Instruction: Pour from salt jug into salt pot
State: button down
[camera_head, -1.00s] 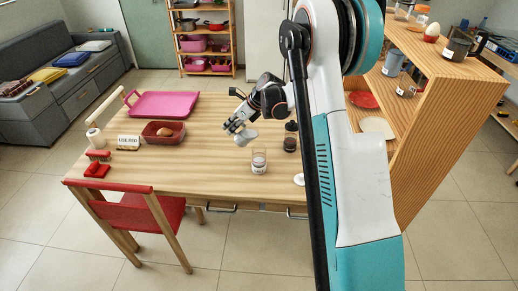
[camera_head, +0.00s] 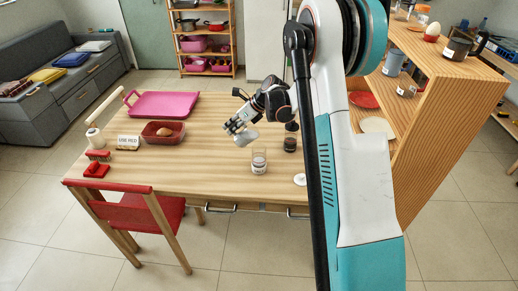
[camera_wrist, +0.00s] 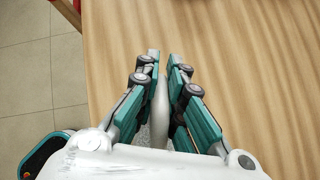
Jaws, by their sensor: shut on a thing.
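My gripper (camera_head: 236,127) is above the table, shut on the pale grey salt jug (camera_head: 245,138). In the wrist view, my fingers (camera_wrist: 163,62) close on a narrow pale part of the jug (camera_wrist: 161,98); the rest of it is mostly hidden. The jug looks tilted, but its opening is too small to make out. The likely salt pot (camera_head: 259,161) is a clear, labelled glass jar standing upright on the table, just below and right of the jug in the head view. They look apart. I see no salt stream.
The wooden table (camera_head: 215,180) holds a dark jar (camera_head: 290,142) right of the pot, a white disc (camera_head: 300,180), a red tray (camera_head: 163,133) with a brown item, and a pink tray (camera_head: 165,104). A wood shelf (camera_head: 440,110) stands right. The table's front middle is clear.

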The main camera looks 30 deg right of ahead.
jog(key=shift+s+d, duration=0.1)
jog(key=shift+s, duration=0.05)
dwell(0.8)
jog(key=shift+s+d+r+t+y+b, duration=0.1)
jog(key=shift+d+r+t+y+b, duration=0.1)
jog(key=shift+r+t+y, duration=0.2)
jog(key=shift+s+d+r+t+y+b, duration=0.1)
jog(key=shift+r+t+y+b, duration=0.05)
jog(key=shift+r+t+y, duration=0.25)
dwell(1.7)
jog(key=shift+s+d+f+t+y+b, duration=0.1)
jog(key=shift+s+d+t+y+b, duration=0.15)
jog(key=shift+t+y+b, duration=0.45)
dwell(2.1)
jog(key=shift+s+d+r, duration=0.1)
jog(key=shift+s+r, duration=0.1)
jog(key=shift+r, duration=0.1)
dwell(1.5)
